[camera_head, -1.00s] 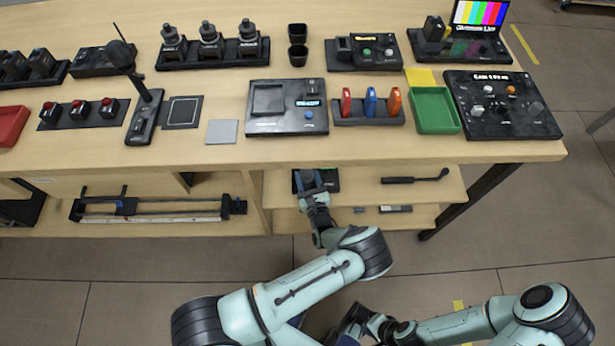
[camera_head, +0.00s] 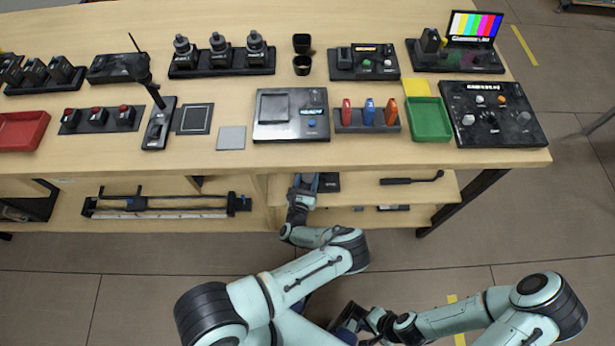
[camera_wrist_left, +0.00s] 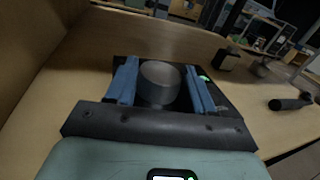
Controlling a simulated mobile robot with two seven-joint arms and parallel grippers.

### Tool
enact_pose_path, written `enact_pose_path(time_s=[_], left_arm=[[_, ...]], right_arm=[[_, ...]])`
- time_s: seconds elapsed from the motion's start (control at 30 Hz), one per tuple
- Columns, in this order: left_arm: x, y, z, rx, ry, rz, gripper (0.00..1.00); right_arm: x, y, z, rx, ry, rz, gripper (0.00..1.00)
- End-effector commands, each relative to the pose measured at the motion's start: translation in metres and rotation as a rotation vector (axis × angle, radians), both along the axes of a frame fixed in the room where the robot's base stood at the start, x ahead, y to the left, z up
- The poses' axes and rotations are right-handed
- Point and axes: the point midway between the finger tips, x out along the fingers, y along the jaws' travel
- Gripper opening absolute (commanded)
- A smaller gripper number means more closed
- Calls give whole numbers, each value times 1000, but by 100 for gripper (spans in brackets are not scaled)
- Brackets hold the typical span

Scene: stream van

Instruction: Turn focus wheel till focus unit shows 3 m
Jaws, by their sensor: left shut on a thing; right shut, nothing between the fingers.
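The focus unit (camera_head: 329,182) is a small black box on the shelf under the table top, partly hidden by my left gripper in the head view. In the left wrist view its focus wheel (camera_wrist_left: 160,84) is a round dark grey knob standing up from the black body. My left gripper (camera_wrist_left: 163,82) has its two blue fingers on either side of the wheel, shut on it; it also shows in the head view (camera_head: 306,181). A small green display (camera_wrist_left: 204,78) shows beside the right finger, too small to read. My right gripper (camera_head: 350,318) is shut and empty, low over the floor.
The table top above the shelf (camera_head: 400,185) carries a switcher panel (camera_head: 291,133), a green tray (camera_head: 430,119) and other devices. A black handle (camera_head: 412,180) lies on the shelf to the right, clear of the unit. A slider rail (camera_head: 165,212) lies to the left.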

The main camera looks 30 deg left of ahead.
Motion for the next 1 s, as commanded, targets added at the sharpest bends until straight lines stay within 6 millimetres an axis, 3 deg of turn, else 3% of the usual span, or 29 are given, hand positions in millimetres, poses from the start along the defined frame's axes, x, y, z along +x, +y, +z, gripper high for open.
enact_pose_path(time_s=[0.03,0.1,0.47,0.63,1.0], left_arm=[[0,-1,0,-3,-1,-1,59],[0,-1,0,-2,-1,0,78],[-4,-2,0,0,0,2,78],[-28,-8,0,2,4,1,78],[-104,-31,0,0,2,0,78]], right_arm=[[0,0,0,0,0,0,0],[0,0,0,0,0,0,0],[0,0,1,0,-1,0,0],[1,0,3,0,-1,1,0],[2,0,5,0,-2,0,0]])
